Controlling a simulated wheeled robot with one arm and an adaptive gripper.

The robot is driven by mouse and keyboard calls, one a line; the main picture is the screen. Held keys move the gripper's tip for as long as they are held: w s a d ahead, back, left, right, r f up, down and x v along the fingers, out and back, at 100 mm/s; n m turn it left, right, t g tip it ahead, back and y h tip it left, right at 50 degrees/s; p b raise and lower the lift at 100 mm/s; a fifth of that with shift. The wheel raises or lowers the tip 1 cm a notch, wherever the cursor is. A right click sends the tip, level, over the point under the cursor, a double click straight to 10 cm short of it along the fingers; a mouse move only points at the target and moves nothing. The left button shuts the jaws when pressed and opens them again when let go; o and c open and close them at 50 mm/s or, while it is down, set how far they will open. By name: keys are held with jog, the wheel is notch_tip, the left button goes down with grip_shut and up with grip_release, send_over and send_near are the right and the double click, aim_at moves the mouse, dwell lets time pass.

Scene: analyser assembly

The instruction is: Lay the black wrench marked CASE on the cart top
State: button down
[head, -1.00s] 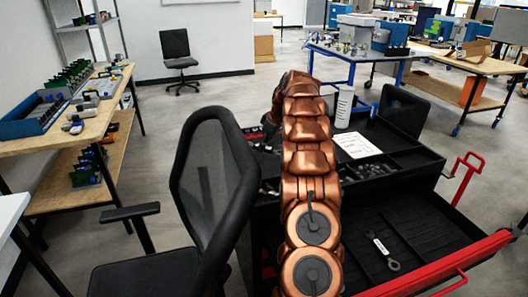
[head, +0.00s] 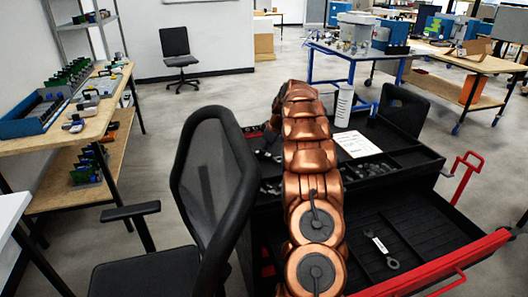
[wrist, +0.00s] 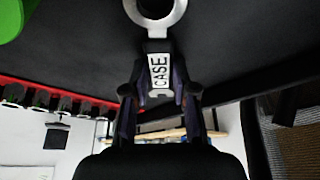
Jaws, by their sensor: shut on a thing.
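The wrench marked CASE (wrist: 160,72) shows in the wrist view, with a white label and a pale ring end (wrist: 181,17) pointing to the top of the picture. My gripper (wrist: 160,88) is shut on its labelled handle. The black surface of the cart top (wrist: 235,55) fills the upper part of that view; whether the wrench touches it I cannot tell. In the head view, the cart top (head: 395,148) is black with recessed compartments. My copper arm reaches over it and hides my gripper and the held wrench there.
Another wrench (head: 381,249) with a white label lies in the open drawer (head: 425,225). On the cart top are a white paper (head: 356,144), a white bottle (head: 344,105) and small dark parts. An office chair (head: 212,175) stands close on the left. A green object (wrist: 12,18) shows at the wrist view's corner.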

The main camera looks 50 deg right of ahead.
jog(key=c, duration=0.9)
grip_release()
jog(key=shift+c, duration=0.2)
jog(key=v, duration=1.2)
jog(key=shift+b, duration=0.35)
